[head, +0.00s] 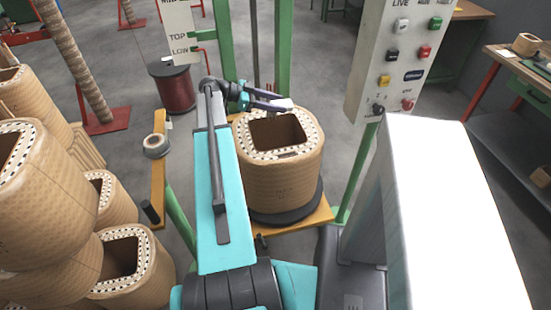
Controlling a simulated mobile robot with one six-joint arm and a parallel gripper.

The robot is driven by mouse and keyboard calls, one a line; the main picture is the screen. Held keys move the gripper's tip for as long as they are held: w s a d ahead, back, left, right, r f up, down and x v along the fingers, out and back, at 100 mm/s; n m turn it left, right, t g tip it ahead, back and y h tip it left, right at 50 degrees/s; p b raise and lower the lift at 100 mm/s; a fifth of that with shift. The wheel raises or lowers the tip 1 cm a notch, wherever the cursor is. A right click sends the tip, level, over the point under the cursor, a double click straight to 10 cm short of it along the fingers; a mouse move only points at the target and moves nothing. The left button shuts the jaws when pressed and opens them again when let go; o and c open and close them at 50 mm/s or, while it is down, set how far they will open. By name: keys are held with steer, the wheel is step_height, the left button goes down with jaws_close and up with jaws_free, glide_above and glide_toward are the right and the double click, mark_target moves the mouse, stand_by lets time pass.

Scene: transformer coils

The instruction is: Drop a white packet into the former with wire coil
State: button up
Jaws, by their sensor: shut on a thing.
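The former with wire coil (283,180) is a brown wrapped block with a dotted top rim and a square dark opening. It stands upright on a round black plate on a yellow bench. My gripper (285,103) is above the far side of the former's top and points right. It is shut on a small white packet (283,103), held at the fingertips. The packet appears over or just behind the far edge of the opening; its exact height above the rim is hard to tell.
Several similar brown coils (50,190) are stacked at the left. A dark red wire spool (174,88) stands behind on the floor. A control panel (408,60) with buttons hangs at the upper right. Green posts (283,45) rise behind the former. A workbench (520,75) is at the far right.

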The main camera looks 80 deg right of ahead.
steer(key=shift+f, duration=0.1)
stand_by(0.3)
steer(key=shift+f+p, duration=0.35)
steer(key=shift+f, duration=2.5)
steer(key=o, duration=1.1)
steer(key=b+v, duration=0.3)
steer(key=v, duration=1)
steer(key=shift+w+a+r, duration=0.15)
steer(key=shift+w+r, duration=0.05)
steer(key=shift+w, duration=0.05)
